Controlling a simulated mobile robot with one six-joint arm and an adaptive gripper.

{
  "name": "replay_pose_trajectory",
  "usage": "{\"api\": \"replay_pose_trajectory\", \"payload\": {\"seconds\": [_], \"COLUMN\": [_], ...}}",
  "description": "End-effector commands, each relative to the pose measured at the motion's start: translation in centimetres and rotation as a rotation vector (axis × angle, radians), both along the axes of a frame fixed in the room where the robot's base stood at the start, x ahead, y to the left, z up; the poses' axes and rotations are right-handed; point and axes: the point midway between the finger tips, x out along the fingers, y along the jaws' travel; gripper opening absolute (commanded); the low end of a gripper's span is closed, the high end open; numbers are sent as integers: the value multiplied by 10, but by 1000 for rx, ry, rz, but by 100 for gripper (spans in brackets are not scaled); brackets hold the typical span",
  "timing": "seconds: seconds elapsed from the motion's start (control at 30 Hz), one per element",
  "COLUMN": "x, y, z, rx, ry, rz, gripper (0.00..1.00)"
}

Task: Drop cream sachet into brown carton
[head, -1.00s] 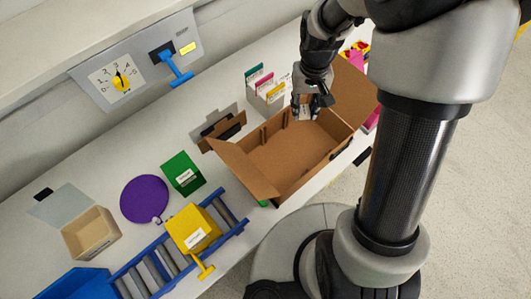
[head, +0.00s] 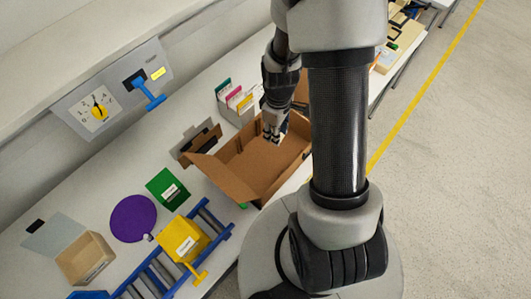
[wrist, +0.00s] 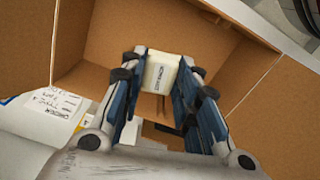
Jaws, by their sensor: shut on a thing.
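The brown carton (head: 262,172) stands open on the bench with its flaps spread, and its inside looks empty in the head view. My gripper (head: 273,133) points down over the carton's far part. In the wrist view my gripper (wrist: 163,95) is shut on the cream sachet (wrist: 160,73), a pale packet with small dark print held between the two fingers. The carton's inner walls (wrist: 130,25) surround it in that view. In the head view the sachet is mostly hidden by the fingers. I cannot tell how high it is above the carton floor.
A file box with coloured tabs (head: 235,100) stands behind the carton. A green box (head: 167,189), a purple disc (head: 133,218), a yellow box (head: 184,238) on a blue roller track and a small open tan box (head: 86,258) are to the left. A wall panel (head: 112,90) has a dial and blue lever.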

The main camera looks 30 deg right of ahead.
Motion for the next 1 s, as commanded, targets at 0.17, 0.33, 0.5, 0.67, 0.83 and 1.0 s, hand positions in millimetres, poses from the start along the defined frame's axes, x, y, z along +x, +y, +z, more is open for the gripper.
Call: {"api": "replay_pose_trajectory", "payload": {"seconds": [0.17,0.33,0.5,0.67,0.83,1.0], "x": [0,0,0,1,1,0], "y": [0,0,0,0,0,0], "z": [-26,-41,-42,-41,-41,-41], "rx": [0,0,0,0,0,0], "ry": [0,0,0,-1,-1,-1], "rz": [-1,-1,-1,-1,-2,-2], "gripper": [20,20,20,31,42,53]}}
